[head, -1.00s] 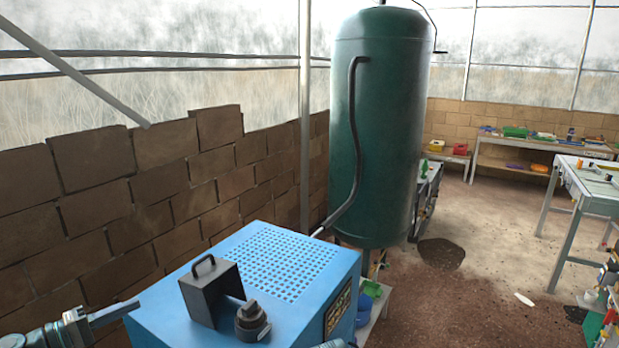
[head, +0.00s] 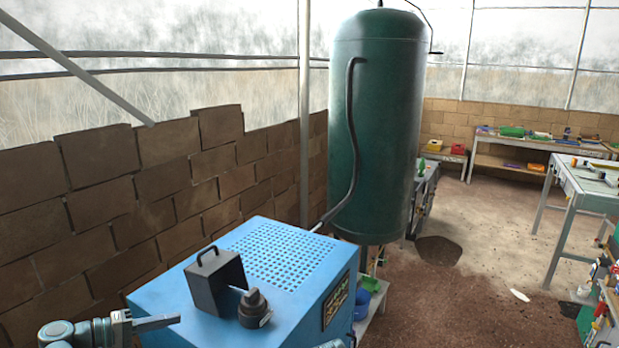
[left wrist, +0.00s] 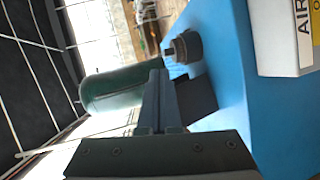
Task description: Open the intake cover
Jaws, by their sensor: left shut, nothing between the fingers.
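The intake cover (head: 215,282) appears to be the black boxy hood with a loop handle on top of the blue machine (head: 165,300). Its open side faces the black round knob (head: 253,308) to its right. My left gripper (head: 177,319) is shut and empty, left of the cover and apart from it, in front of the machine's left part. In the left wrist view the shut fingers (left wrist: 158,78) partly overlap a dark shape, likely the cover (left wrist: 198,98), with the knob (left wrist: 183,47) beyond. My right gripper is not in view.
A tall green tank (head: 378,140) with a black hose stands behind the machine. A brick wall (head: 100,220) runs along the left. A metal post (head: 304,120) stands between them. A white and yellow label (left wrist: 280,38) shows in the left wrist view. Open floor (head: 470,290) lies right.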

